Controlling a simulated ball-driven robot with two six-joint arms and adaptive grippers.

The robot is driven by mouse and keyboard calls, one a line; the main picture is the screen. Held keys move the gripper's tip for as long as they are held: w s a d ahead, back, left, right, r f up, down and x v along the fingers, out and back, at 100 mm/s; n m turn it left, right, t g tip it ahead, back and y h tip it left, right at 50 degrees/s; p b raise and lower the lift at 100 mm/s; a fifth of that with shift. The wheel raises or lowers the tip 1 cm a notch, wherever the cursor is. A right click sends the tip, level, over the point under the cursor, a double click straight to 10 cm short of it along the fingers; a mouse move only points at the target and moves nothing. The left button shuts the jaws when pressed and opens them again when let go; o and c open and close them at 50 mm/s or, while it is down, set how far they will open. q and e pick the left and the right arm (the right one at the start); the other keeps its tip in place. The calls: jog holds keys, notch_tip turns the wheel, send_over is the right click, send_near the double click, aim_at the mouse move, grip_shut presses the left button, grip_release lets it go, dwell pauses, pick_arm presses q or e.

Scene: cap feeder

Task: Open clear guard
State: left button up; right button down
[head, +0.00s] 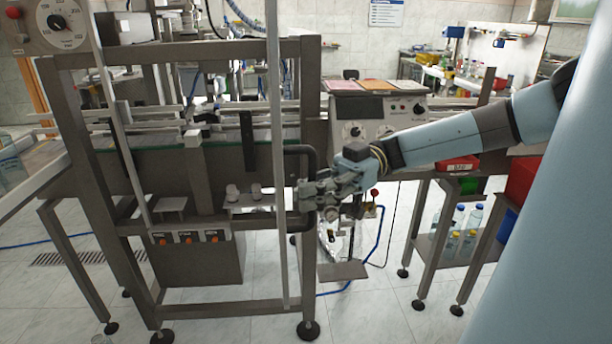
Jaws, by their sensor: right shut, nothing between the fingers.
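The clear guard shows mainly by its pale upright edge strips, one on the left (122,125) and one on the right (276,120), across the front of the dark machine frame. Its see-through pane is hard to make out. A black C-shaped handle (314,163) stands at the right strip. My right gripper (305,191) is at the handle's outer side, fingers pointing left, overlapping it in the picture. It is shut with nothing between its fingers; I cannot tell whether it touches the handle. My left gripper is out of view.
Small pale caps (232,192) sit on a shelf behind the guard. A control box (375,108) stands right of the frame, above my right gripper. A side table (440,245) with bottles stands at the right. The tiled floor in front is mostly clear.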

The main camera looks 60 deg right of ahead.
jog(key=c, duration=2)
grip_release()
jog(key=shift+w+r, duration=0.15)
jog(key=shift+w, duration=0.05)
jog(key=shift+c, duration=0.2)
jog(key=o, duration=0.7)
jog(key=shift+d, duration=0.1)
jog(key=shift+s+d, duration=0.1)
jog(key=v, duration=1.1)
jog(key=shift+d, duration=0.35)
